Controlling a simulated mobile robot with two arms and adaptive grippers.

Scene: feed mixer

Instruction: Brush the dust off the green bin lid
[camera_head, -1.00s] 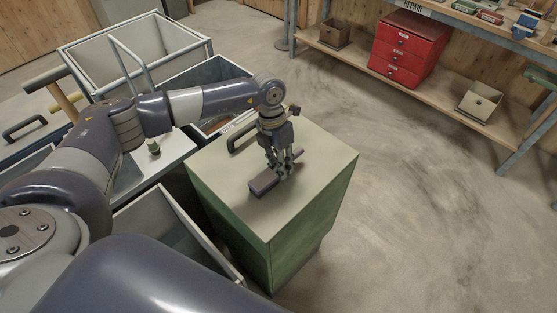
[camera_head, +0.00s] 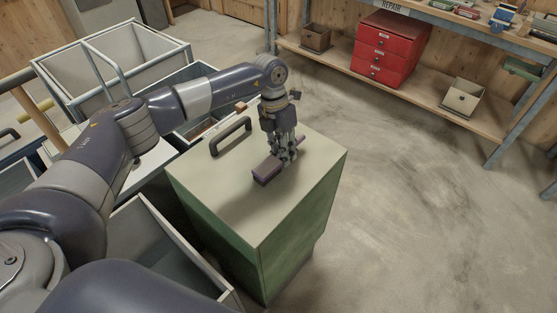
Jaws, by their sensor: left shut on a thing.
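The green bin (camera_head: 285,245) stands in the middle of the view. Its pale, flat lid (camera_head: 222,190) is shut and has a dark handle (camera_head: 231,136) at the back left. My left gripper (camera_head: 286,156) points down over the lid's right-hand part. It is shut on a dark purple-brown brush (camera_head: 267,171), which lies at or just above the lid surface; contact is hard to tell. The brush's underside is hidden. I cannot make out dust clearly on the lid. My right gripper is not in view.
Open grey bins stand to the left, one (camera_head: 160,250) beside the green bin. A workbench (camera_head: 465,110) with a red drawer cabinet (camera_head: 388,48) and a small box (camera_head: 463,97) stands at the back right. The floor to the right is clear.

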